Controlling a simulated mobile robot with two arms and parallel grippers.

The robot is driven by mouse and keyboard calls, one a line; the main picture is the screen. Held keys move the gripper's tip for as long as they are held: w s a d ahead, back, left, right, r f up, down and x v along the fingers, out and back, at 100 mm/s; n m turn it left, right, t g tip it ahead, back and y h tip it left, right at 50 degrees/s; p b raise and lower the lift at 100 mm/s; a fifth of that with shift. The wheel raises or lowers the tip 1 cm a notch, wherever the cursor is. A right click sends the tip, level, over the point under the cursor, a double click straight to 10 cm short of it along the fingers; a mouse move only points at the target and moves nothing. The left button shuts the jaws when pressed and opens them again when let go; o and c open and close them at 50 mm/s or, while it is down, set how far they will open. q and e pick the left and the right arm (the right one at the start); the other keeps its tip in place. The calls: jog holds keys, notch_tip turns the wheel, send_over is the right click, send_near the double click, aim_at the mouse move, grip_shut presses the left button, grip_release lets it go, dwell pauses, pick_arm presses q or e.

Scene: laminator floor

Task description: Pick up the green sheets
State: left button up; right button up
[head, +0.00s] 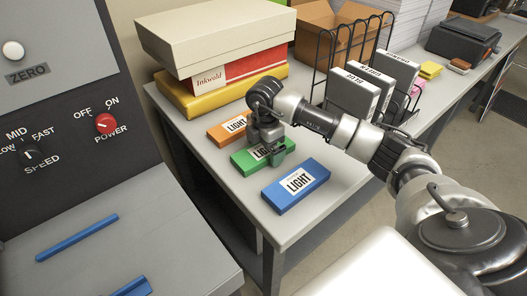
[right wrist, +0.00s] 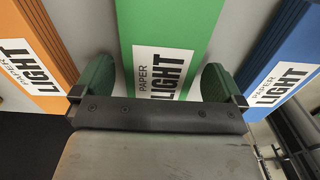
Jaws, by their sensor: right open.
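The green sheets (head: 245,161) are a green pack with a white "LIGHT" label, lying flat on the grey table between an orange pack and a blue pack. My right gripper (head: 268,151) is above the green pack and hides part of it. In the right wrist view, the green pack (right wrist: 172,30) runs between the two spread fingers of my right gripper (right wrist: 157,84). The gripper is open with nothing held; whether the fingers touch the pack cannot be told. My left gripper is not in view.
The orange pack (head: 217,132) and blue pack (head: 296,186) lie close on either side. A machine with a red power knob (head: 105,123) is at left.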

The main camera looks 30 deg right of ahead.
jog(key=shift+c, duration=0.2)
jog(key=c, duration=0.9)
jog(key=shift+c, duration=0.7)
jog(key=shift+r, duration=0.15)
